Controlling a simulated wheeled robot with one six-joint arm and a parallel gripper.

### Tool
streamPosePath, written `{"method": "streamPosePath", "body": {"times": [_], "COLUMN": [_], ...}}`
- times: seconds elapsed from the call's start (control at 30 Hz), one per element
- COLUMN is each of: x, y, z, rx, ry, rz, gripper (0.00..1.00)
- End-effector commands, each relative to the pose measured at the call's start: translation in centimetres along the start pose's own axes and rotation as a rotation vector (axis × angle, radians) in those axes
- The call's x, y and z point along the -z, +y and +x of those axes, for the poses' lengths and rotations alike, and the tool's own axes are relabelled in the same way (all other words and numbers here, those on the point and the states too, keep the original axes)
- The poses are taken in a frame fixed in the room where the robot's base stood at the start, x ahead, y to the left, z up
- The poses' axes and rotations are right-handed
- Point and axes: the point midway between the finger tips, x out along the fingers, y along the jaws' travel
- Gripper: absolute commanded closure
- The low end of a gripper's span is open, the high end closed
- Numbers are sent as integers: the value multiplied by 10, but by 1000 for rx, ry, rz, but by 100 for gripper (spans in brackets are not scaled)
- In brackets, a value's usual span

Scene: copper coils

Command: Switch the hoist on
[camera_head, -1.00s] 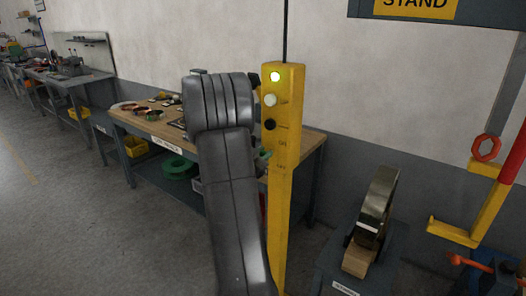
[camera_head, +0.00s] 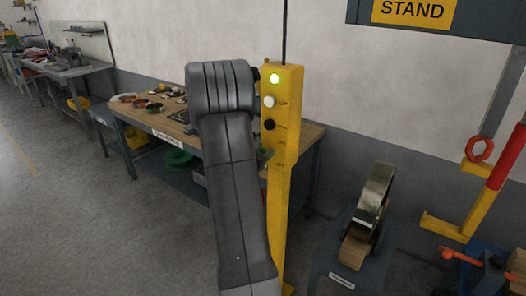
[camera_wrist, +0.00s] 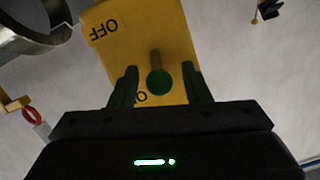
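The yellow hoist control box (camera_head: 284,115) stands on a yellow post in the head view. In the wrist view the box's yellow face (camera_wrist: 172,25) appears upside down, with OFF and partly hidden ON lettering. A switch lever with a round green tip (camera_wrist: 159,82) sticks out between the labels. My gripper (camera_wrist: 161,86) is open, one finger on each side of the tip, with visible gaps. In the head view my arm hides the gripper.
A workbench (camera_head: 308,134) with coils and parts stands behind the post. A grey stand (camera_head: 329,262) holding a metal ring on a wooden block is to the right. A yellow hook (camera_head: 447,226) hangs further right. The floor at left is clear.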

Motion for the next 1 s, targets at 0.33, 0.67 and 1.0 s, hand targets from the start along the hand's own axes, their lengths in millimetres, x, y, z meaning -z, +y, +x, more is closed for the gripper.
{"method": "streamPosePath", "body": {"times": [0.33,0.67,1.0], "x": [-1,-2,-1], "y": [0,-1,0], "z": [-5,-69,-129], "rx": [0,5,2], "ry": [0,0,0], "rz": [0,1,0], "gripper": [57,57,57]}}
